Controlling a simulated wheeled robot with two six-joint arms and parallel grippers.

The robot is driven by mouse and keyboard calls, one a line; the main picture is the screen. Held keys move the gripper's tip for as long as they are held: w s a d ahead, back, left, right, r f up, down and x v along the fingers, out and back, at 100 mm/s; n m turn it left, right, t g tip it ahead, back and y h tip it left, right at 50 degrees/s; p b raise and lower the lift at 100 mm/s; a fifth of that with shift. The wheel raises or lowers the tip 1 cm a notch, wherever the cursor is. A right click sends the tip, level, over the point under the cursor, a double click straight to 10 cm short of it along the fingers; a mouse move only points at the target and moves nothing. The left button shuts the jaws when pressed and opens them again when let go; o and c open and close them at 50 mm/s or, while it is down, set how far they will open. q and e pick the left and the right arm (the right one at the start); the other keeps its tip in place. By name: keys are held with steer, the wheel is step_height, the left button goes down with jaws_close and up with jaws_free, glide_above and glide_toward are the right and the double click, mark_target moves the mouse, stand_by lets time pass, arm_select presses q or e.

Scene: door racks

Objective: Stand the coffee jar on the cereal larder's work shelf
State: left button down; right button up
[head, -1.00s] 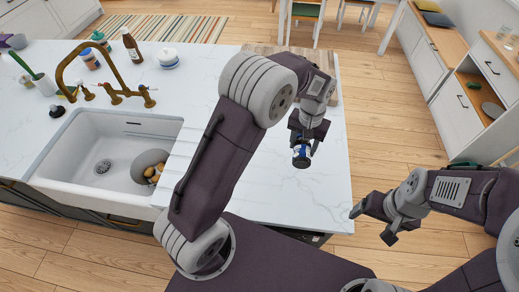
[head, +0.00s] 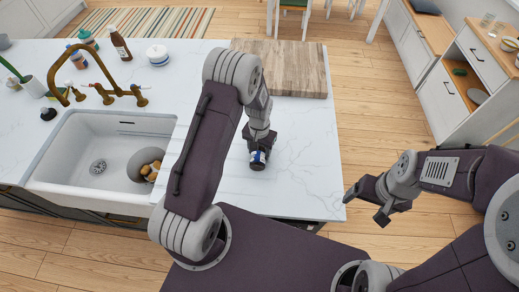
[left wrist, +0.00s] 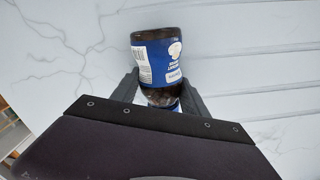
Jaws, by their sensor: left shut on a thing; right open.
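The coffee jar, dark with a blue and white label, shows in the head view (head: 257,161) and large in the left wrist view (left wrist: 156,57). My left gripper (head: 260,149) is shut on it; in the left wrist view its fingers (left wrist: 158,95) stand on both sides of the jar. The jar is over the white counter, right of the sink; I cannot tell whether it touches the top. My right gripper (head: 364,202) is open and empty, right of the counter's edge. I cannot tell which furniture is the cereal larder.
A wooden board (head: 300,68) lies at the counter's back right. The sink (head: 75,160) holds a grey bowl (head: 142,163). Bottles and a brass tap (head: 120,92) stand behind it. A white cabinet (head: 439,106) with an open wooden compartment stands far right, across clear floor.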

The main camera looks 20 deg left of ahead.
arm_select(q)
steer(key=shift+f, duration=0.1)
steer(key=c, duration=0.6)
jaws_free()
